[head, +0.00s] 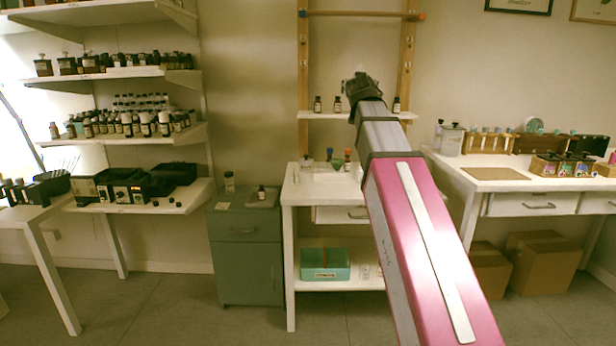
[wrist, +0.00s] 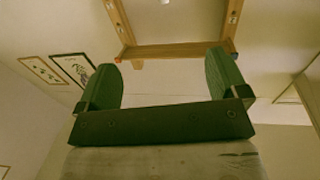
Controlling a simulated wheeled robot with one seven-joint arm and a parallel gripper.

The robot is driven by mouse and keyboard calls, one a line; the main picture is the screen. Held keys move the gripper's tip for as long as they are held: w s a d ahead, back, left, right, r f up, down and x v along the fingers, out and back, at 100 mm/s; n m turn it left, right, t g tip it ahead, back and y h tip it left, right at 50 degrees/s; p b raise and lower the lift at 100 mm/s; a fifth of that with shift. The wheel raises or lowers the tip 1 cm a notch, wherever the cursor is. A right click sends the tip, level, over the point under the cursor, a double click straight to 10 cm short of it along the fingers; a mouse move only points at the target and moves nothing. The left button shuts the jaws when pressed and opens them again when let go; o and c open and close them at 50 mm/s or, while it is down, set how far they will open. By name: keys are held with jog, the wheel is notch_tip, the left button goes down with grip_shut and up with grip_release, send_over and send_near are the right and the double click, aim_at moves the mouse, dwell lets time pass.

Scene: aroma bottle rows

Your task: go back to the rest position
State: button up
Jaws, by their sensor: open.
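My gripper (wrist: 165,85) is open and empty in the wrist view, with its two green fingers spread apart. In the head view my arm reaches forward, and my gripper (head: 358,80) is in front of the wooden wall rack, a little above its white shelf. Small dark bottles stand on that shelf: one bottle (head: 317,105) at the left, one bottle (head: 338,105) just left of my gripper, and one bottle (head: 396,105) to the right. Nothing is between the fingers. The fingertips are too small to make out in the head view.
A white table (head: 300,195) stands under the rack, partly hidden by my arm. A green cabinet (head: 245,255) holds a tray with a bottle. Shelves (head: 130,135) of bottles line the left wall. A white desk (head: 455,180) with crates stands right. The floor in front is clear.

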jog(key=s+d+f+g, duration=0.15)
jog(key=f+g, duration=0.25)
jog(key=f, duration=1.6)
jog(key=s+d+f+g, duration=0.15)
jog(key=f+g, duration=0.35)
jog(key=f, duration=1.4)
jog(key=s+f+n+g+y, duration=0.1)
jog(key=s+f+g, duration=0.3)
jog(key=s+f, duration=0.6)
jog(key=s+f+g+y, duration=0.1)
jog(key=s+f+g, duration=0.3)
jog(key=s+f, duration=0.7)
notch_tip(320, 180, down, 7)
jog(key=shift+a+r+n+g+y, duration=0.15)
jog(key=shift+a+n+g+y, duration=0.15)
jog(key=shift+a+n+y, duration=0.15)
jog(key=shift+s, duration=0.1)
